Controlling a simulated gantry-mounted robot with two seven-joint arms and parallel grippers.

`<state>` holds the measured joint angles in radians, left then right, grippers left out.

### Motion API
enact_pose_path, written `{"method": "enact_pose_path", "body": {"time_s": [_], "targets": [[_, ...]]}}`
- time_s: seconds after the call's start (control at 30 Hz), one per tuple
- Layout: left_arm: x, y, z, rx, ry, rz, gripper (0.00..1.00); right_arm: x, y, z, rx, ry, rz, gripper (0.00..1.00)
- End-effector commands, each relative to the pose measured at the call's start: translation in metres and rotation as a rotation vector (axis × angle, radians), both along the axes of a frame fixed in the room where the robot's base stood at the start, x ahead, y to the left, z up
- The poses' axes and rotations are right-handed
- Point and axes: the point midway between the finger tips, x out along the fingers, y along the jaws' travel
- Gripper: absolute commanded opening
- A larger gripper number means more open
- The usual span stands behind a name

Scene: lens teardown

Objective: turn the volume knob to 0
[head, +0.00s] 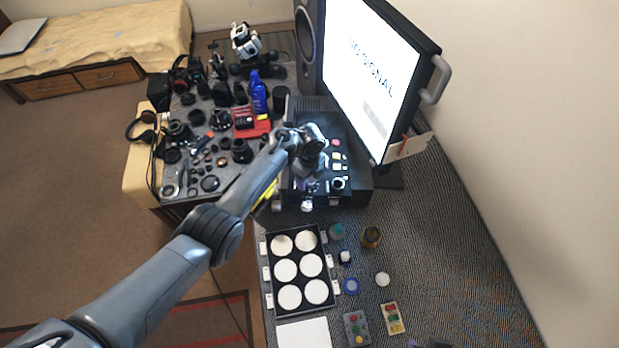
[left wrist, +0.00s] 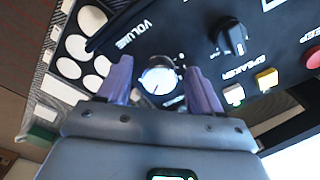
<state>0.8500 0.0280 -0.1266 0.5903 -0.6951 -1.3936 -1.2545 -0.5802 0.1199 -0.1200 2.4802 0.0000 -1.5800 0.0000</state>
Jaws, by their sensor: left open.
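The volume knob (left wrist: 158,78) is a round, light-faced dial beside the word VOLUME on a black control panel (left wrist: 185,45). In the left wrist view it shows between the two purple fingers of my left gripper (left wrist: 160,85). The fingers stand apart, one on each side of the knob, and I cannot tell whether they touch it. In the head view my left gripper (head: 311,172) is over the panel (head: 325,150), and its wrist hides part of it. A small dark shape at the bottom edge of the head view may be my right gripper (head: 428,344).
A black selector knob (left wrist: 232,35), white and yellow buttons (left wrist: 266,79) and a red button (left wrist: 313,58) are close by. The monitor (head: 375,70) reading NO SIGNAL stands behind. A tray with white discs (head: 267,262) lies in front. Cluttered gear covers the left table.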

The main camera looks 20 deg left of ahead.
Motion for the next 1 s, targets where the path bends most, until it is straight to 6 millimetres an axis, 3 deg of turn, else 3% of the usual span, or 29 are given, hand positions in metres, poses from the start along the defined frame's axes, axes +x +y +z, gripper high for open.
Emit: {"method": "enact_pose_path", "body": {"time_s": [0.2,0.57,1.0], "targets": [[0.0000,0.0001,0.0001,0.000,0.000,0.000,0.64,0.0002,-0.0001,0.0002,0.000,0.000,0.000,0.43],[-0.0002,-0.0001,0.0000,0.000,0.001,0.000,0.09,0.0002,-0.0001,0.0002,0.000,0.000,0.000,0.43],[-0.0009,-0.0003,0.0016,0.000,0.003,0.098,0.09,0.0001,0.0000,0.0081,0.000,0.000,0.000,0.43]]}}
